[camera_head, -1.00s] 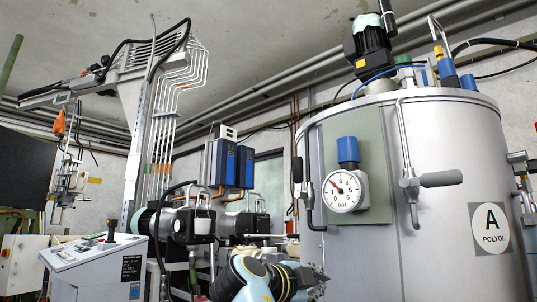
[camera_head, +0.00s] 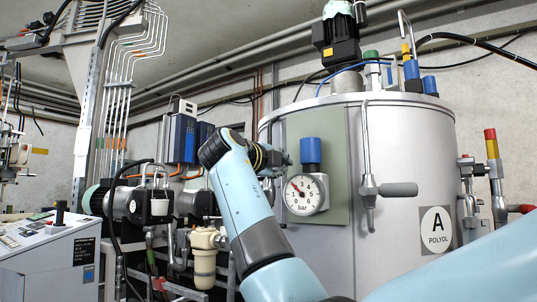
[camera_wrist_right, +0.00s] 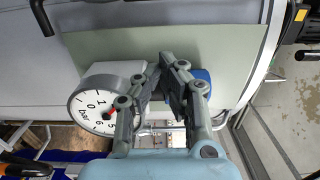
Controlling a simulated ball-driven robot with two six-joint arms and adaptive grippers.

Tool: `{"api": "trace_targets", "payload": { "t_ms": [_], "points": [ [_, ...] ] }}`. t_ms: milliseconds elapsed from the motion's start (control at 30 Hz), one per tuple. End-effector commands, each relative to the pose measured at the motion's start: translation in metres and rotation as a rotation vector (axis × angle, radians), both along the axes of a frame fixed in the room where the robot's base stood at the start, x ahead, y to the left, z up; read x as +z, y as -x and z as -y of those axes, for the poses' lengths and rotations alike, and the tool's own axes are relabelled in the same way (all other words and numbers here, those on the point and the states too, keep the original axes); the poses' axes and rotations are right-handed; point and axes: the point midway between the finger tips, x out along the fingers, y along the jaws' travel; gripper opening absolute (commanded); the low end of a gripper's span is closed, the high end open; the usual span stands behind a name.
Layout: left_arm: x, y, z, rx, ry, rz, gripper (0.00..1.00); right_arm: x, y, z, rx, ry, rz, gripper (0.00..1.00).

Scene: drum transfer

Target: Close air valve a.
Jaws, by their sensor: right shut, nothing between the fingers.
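Tank A is the grey drum (camera_head: 415,140) labelled "A POLYOL". Its front has a grey-green panel (camera_head: 334,170) with a round bar gauge (camera_head: 304,194) and a blue cap (camera_head: 311,150) above it. A lever with a grey handle (camera_head: 397,189) sits on a vertical pipe right of the panel. No visible label names air valve a. My right gripper (camera_head: 284,159) is at the panel's left part, left of the blue cap. In the right wrist view it (camera_wrist_right: 163,72) is shut and empty, before the panel and partly covering the blue cap (camera_wrist_right: 203,78). My left gripper is not in view.
A control desk (camera_head: 48,250) stands at the lower left, with pumps (camera_head: 130,203) and a cream filter bowl (camera_head: 204,262) between it and the tank. A valve with a red and yellow top (camera_head: 491,145) stands right of the tank.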

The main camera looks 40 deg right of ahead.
Motion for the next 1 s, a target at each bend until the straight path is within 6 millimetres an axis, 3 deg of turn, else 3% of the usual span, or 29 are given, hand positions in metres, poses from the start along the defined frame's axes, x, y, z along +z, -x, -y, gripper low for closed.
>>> {"api": "trace_targets", "payload": {
  "t_ms": [100, 300, 1000],
  "points": [
    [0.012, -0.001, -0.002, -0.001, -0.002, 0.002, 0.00, 0.003, -0.021, -0.007, 0.005, -0.001, -0.004, 0.00],
    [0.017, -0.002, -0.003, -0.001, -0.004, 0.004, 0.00, 0.000, -0.036, -0.010, 0.004, -0.001, -0.002, 0.00],
    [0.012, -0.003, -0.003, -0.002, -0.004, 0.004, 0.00, 0.000, -0.041, -0.012, 0.004, 0.018, -0.047, 0.00]
  ]
}}
